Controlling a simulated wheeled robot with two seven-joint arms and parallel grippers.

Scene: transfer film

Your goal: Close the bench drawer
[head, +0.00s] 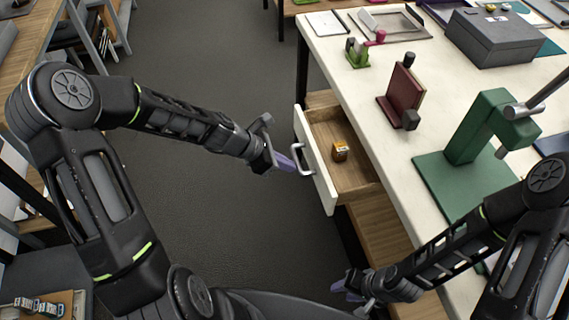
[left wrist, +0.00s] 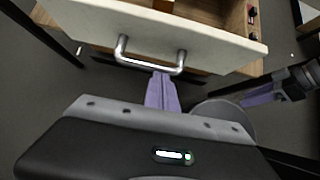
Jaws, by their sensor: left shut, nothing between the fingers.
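The bench drawer (head: 316,175) is pulled open from under the white bench, with its white front facing left and its wooden inside showing.
The white bench top (head: 375,140) carries a green press (head: 478,140), a dark red block holder (head: 402,94), a grey box (head: 491,38) and a small green stand (head: 357,53). A wooden shelf (head: 375,240) sits below the bench. The dark floor left of the drawer is clear.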

